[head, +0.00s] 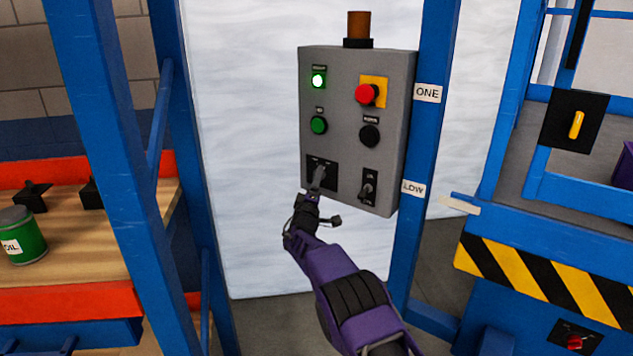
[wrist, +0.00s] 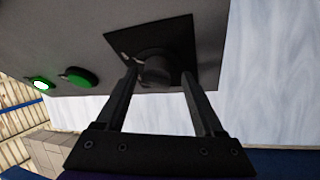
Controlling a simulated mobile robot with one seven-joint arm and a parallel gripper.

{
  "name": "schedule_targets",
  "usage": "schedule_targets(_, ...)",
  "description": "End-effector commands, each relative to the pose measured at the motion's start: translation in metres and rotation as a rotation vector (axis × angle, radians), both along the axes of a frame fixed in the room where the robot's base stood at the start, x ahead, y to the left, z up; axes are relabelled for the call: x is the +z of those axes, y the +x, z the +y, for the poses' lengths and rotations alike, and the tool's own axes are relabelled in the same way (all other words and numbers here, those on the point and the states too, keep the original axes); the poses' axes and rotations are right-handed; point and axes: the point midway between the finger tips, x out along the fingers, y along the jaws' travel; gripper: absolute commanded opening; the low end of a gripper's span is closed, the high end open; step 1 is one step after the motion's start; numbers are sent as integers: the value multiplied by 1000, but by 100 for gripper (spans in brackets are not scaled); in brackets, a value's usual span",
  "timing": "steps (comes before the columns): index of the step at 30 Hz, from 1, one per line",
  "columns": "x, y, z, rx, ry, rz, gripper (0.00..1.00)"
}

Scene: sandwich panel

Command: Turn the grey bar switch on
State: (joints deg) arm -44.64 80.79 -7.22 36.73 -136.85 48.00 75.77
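The grey control box (head: 342,110) hangs on a blue frame. At its lower left is a black plate with the grey bar switch (head: 319,174), partly covered by my gripper. In the wrist view the switch (wrist: 155,70) shows as a dark round knob on a square black plate, and its bar's angle is hard to tell. My gripper (head: 313,191) is right at the switch. In the wrist view my gripper (wrist: 158,76) is open, its fingers either side of the knob, with a visible gap at the right finger.
The box also has a lit green lamp (head: 318,78), a green button (head: 318,125), a red button (head: 365,95), a black knob (head: 370,134) and a toggle switch (head: 368,187). A blue post (head: 428,130) stands close on its right, another blue post (head: 110,150) at left.

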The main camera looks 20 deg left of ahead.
Motion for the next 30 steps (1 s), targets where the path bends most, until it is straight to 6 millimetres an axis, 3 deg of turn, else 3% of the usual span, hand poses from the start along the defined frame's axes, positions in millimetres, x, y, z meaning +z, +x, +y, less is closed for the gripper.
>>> schedule_targets(14, 2, -5, -1, -1, 1, -3, 75)
schedule_targets(20, -2, -22, -4, -1, -2, -1, 75)
schedule_targets(30, -14, -67, -16, 0, 0, 0, 75)
